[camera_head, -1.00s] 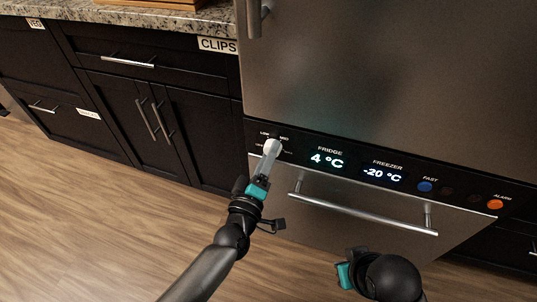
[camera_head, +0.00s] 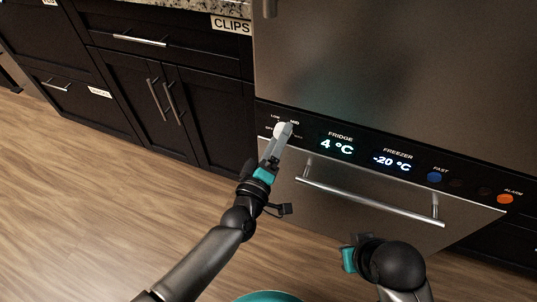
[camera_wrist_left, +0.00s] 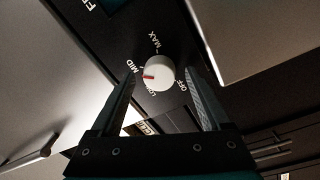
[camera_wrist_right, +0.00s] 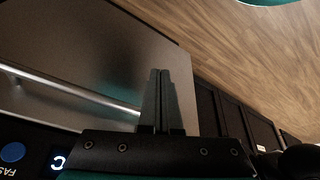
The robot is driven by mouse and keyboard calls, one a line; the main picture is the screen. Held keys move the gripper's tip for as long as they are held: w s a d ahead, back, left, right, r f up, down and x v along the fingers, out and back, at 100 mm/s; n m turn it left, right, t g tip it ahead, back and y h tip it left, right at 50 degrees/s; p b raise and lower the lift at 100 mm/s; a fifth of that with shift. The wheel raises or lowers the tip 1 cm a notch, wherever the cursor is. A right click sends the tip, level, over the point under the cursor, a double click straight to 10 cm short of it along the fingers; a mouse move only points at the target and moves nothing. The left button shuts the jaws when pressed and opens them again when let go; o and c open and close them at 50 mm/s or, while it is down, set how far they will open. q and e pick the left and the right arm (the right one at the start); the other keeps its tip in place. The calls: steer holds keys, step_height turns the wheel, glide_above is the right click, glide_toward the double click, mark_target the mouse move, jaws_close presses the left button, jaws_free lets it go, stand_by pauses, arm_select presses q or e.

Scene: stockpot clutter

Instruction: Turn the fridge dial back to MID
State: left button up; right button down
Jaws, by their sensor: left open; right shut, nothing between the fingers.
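The fridge dial (camera_wrist_left: 159,73) is a round white knob with a red mark, on the black control strip. In the left wrist view the mark points between MID and LOW, closer to MID. My left gripper (camera_wrist_left: 162,70) is open, with one finger on each side of the dial and a visible gap to each. In the head view the left gripper (camera_head: 283,138) reaches up to the dial and partly covers it. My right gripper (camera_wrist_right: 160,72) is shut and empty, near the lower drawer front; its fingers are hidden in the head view.
The control strip also carries the FRIDGE display (camera_head: 338,145) at 4 °C, the FREEZER display (camera_head: 391,161) at -20 °C, a blue FAST button (camera_head: 434,177) and an orange ALARM button (camera_head: 505,199). A long drawer handle (camera_head: 370,202) juts out below. Dark cabinets (camera_head: 190,110) stand left; the floor is clear.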

arm_select(q)
steer(key=p+v, duration=0.3)
steer(key=v, duration=1.2)
steer(key=shift+p, duration=0.3)
arm_select(e)
step_height(320, 180, down, 8)
steer(key=s+g, duration=0.1)
steer(key=s, duration=0.1)
steer(key=shift+d+r, duration=0.1)
steer(key=shift+d, duration=0.05)
